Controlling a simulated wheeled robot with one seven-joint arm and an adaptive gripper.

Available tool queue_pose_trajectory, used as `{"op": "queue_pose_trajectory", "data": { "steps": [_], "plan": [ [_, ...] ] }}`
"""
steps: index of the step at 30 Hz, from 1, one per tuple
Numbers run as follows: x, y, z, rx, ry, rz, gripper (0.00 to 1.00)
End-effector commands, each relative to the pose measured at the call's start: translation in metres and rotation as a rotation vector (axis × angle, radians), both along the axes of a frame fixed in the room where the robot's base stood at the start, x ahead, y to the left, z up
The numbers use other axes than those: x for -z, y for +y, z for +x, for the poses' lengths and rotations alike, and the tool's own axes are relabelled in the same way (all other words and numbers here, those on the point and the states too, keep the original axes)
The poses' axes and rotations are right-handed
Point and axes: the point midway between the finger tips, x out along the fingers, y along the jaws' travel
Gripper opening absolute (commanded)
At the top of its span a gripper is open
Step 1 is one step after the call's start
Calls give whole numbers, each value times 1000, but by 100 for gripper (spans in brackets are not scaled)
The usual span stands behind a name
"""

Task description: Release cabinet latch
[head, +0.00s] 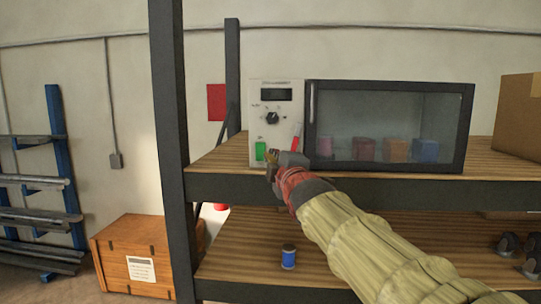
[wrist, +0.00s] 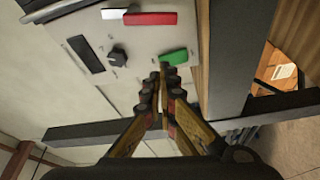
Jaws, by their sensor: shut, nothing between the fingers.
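The cabinet (head: 389,82) stands on the upper shelf, with a dark-framed glass door that looks shut. Its pale control panel (head: 259,98) carries a dark display, a black knob (head: 272,118), a green button (head: 260,150) and a red lever-like part (head: 295,143). In the wrist view the green button (wrist: 174,57) is just beyond my fingertips, and the red part (wrist: 150,18) with a white end lies farther up. My gripper (head: 271,157) is shut and empty in front of the panel's lower edge; it also shows in the wrist view (wrist: 162,70). I cannot tell whether it touches the button.
Several coloured blocks sit behind the glass. A dark shelf post (head: 170,150) stands left of the cabinet, and a cardboard box (head: 518,115) is at the right. A blue spool (head: 288,257) stands on the lower shelf. A wooden crate (head: 135,250) is on the floor at left.

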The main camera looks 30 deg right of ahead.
Motion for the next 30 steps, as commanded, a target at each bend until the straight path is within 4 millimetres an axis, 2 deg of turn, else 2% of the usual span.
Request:
{"op": "queue_pose_trajectory", "data": {
  "steps": [3, 9, 30],
  "plan": [
    [0, 5, -19, 1, -3, -2, 0],
    [2, 9, -35, 0, -1, 0, 0],
    [4, 9, -37, -1, -5, 41, 0]
  ]
}}
